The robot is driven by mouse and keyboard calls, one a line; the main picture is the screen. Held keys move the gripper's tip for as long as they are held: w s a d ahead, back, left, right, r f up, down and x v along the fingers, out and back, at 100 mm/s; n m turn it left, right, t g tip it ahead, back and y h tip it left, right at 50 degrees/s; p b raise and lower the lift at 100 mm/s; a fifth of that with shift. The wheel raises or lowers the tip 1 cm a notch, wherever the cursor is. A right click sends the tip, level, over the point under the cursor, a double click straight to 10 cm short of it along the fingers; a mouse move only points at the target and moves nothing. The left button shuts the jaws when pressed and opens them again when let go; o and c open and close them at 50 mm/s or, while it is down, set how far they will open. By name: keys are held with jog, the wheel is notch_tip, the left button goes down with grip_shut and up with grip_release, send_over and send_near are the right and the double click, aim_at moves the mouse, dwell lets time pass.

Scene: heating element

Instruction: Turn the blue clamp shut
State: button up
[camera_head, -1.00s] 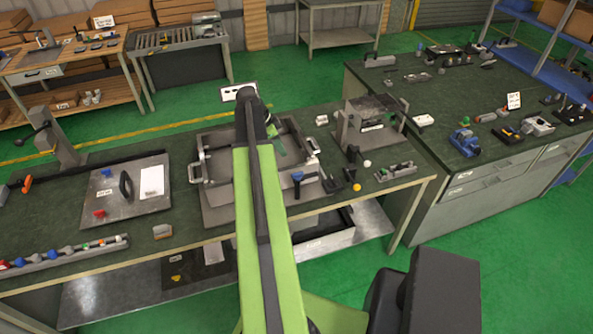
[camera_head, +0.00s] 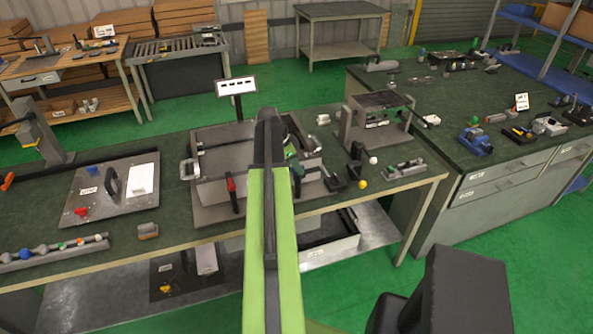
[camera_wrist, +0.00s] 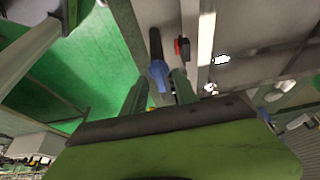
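The blue clamp's handle (camera_wrist: 158,75) shows in the wrist view, with its dark arm running up from it. In the head view my arm hides it. A red clamp (camera_head: 232,193) stands at the front of the metal fixture (camera_head: 209,190), left of my arm; its red part also shows in the wrist view (camera_wrist: 182,47). My gripper (camera_wrist: 160,80) is open, with its two green fingers apart. The blue handle appears between the fingertips; I cannot tell whether they touch it. In the head view my gripper is mostly hidden behind my arm.
A sign (camera_head: 236,87) stands behind the fixture. A metal stand (camera_head: 378,120) and small parts, including a yellow ball (camera_head: 362,184), lie to its right. A plate with a black handle (camera_head: 112,181) lies to its left. The bench front between is fairly clear.

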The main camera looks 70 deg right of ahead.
grip_shut()
dwell(1.4)
